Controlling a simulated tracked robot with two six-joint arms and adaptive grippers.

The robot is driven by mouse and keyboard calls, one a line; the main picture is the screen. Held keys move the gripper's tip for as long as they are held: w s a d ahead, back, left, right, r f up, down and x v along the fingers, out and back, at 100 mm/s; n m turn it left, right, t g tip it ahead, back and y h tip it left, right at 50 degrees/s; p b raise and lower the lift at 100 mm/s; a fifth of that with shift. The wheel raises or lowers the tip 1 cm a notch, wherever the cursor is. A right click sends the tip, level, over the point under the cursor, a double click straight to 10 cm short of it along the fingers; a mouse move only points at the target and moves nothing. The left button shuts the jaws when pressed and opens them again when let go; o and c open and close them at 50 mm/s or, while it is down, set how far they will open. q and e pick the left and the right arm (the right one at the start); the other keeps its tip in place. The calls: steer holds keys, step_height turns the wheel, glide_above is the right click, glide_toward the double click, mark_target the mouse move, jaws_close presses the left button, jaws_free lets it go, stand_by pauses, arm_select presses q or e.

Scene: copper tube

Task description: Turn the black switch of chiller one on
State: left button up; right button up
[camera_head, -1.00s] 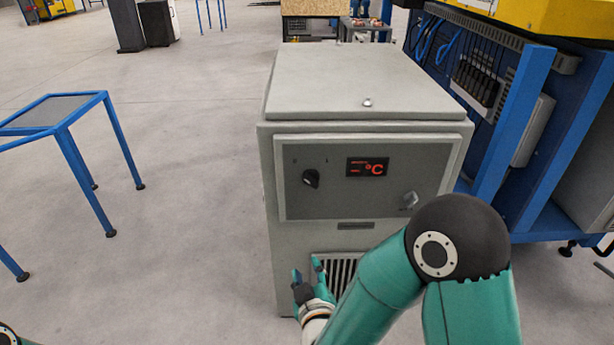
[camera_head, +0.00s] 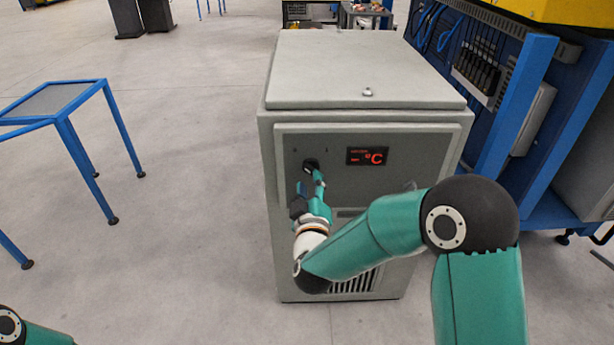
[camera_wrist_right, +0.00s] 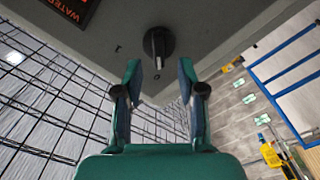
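The chiller (camera_head: 365,75) is a grey cabinet in the middle of the head view. Its front panel has a red lit display (camera_head: 367,156) and the black switch (camera_head: 311,165) to the left of it. My right gripper (camera_head: 311,186) is just below the switch, with its fingers pointing up at it and partly covering its lower edge. In the right wrist view the black switch (camera_wrist_right: 158,44) sits ahead, between and beyond the two open fingertips (camera_wrist_right: 159,68); no contact shows. At the lower left of the head view, part of my left arm shows, but not its gripper.
A blue-framed table (camera_head: 55,100) stands on the left. A blue machine frame (camera_head: 515,115) stands close to the chiller's right side. The floor between the table and the chiller is clear.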

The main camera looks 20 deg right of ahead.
mark_target(310, 173)
steer(key=shift+x, duration=1.9)
